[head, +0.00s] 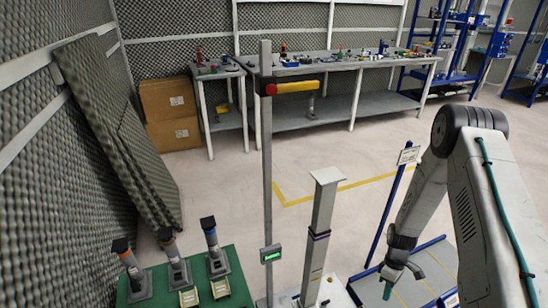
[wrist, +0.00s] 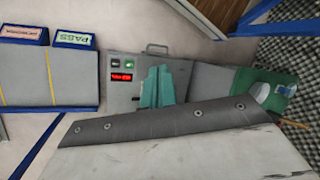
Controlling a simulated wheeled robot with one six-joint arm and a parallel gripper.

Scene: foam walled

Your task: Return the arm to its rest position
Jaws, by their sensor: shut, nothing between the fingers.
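My arm comes in from the right of the head view and bends down to my gripper (head: 388,288), whose teal fingertips point downward over the blue-edged tray area (head: 432,272). In the wrist view the teal fingers of my gripper (wrist: 157,86) are close together with nothing seen between them. They show in front of a grey box (wrist: 128,92) with buttons and a red display. No object is held.
A grey post (head: 266,170) with a yellow arm (head: 297,87) and a white-topped column (head: 320,225) stand left of my gripper. Several black-topped devices stand on a green mat (head: 240,291). The floor behind is open.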

